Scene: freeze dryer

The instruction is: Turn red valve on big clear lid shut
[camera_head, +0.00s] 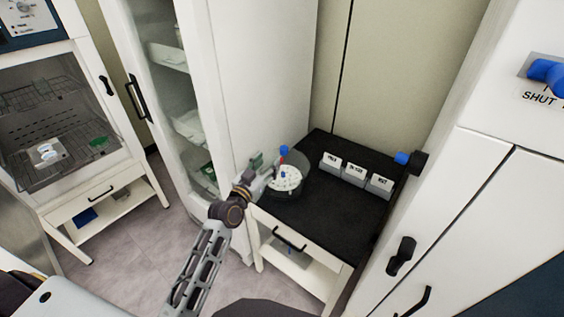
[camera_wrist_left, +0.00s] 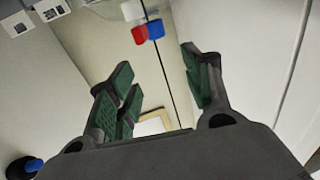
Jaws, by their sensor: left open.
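The big clear lid (camera_head: 303,172) sits over a round vessel with small white items inside, on the black tabletop. Its valve (camera_head: 284,151) stands up at the top, with a blue part and a red part. In the left wrist view the red part of the valve (camera_wrist_left: 139,35) and its blue part (camera_wrist_left: 155,29) show beyond the fingers. My left gripper (camera_head: 262,167) is just left of the lid and valve in the head view. Its green-padded fingers (camera_wrist_left: 156,72) are spread, with nothing between them. My right gripper is not in view.
Three labelled grey boxes (camera_head: 355,173) stand at the back of the black table (camera_head: 335,215). A white cabinet (camera_head: 450,190) with black handles and a blue knob (camera_head: 402,157) borders it at right. A tall glass-door cabinet (camera_head: 235,90) stands close behind the left gripper.

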